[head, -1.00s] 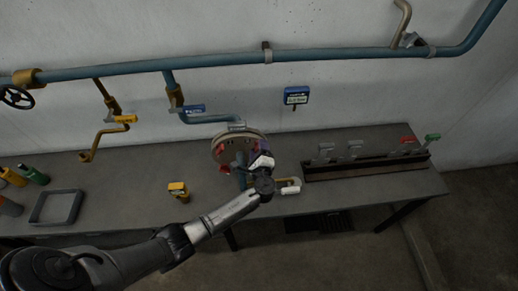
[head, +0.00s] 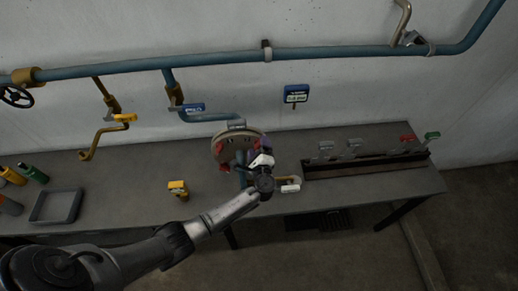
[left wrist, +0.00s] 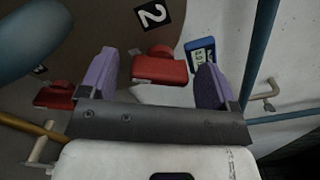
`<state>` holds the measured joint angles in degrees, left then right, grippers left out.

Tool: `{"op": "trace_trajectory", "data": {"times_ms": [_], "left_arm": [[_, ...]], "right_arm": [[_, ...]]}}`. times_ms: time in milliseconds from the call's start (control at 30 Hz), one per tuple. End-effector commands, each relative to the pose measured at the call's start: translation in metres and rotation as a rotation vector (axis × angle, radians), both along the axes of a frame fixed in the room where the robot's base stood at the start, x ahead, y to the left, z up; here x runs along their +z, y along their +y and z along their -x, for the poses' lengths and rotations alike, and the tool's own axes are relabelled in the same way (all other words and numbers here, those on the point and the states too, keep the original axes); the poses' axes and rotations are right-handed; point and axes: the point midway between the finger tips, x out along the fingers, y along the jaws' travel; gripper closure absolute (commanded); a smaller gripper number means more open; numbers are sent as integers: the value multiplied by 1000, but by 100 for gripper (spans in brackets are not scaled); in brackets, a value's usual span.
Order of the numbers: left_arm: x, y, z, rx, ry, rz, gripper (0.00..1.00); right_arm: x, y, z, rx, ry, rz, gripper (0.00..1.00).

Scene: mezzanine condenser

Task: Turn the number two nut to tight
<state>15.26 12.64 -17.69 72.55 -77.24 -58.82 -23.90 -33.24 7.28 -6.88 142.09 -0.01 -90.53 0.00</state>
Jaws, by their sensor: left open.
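The number two nut (left wrist: 160,68) is a red block with a round red top, just below a black "2" label (left wrist: 152,14) on the round cover in the left wrist view. My left gripper (left wrist: 157,75) is open, its purple fingers on either side of the red nut. I cannot tell whether they touch it. Another red nut (left wrist: 54,95) is at the left in the wrist view. My right gripper is not in view.
A blue sign or display (head: 296,94) hangs on the wall to the right of the cover. A blue pipe (head: 212,118) runs to the cover. A yellow device (head: 178,188) and a grey tray (head: 56,207) are on the bench. A long rack (head: 365,166) is at right.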

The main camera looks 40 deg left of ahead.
Motion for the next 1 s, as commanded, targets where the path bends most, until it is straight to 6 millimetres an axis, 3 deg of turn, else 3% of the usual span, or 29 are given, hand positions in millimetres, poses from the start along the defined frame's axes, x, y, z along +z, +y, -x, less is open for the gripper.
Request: {"op": "trace_trajectory", "data": {"times_ms": [267, 700, 1000], "left_arm": [[-2, -19, 17, -2, 0, 4, 17], [-2, -78, 75, -1, 0, 3, 17], [-1, -98, 94, -1, 0, 0, 17]], "right_arm": [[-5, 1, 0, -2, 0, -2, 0], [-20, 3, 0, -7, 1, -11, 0], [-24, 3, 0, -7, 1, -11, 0]]}}
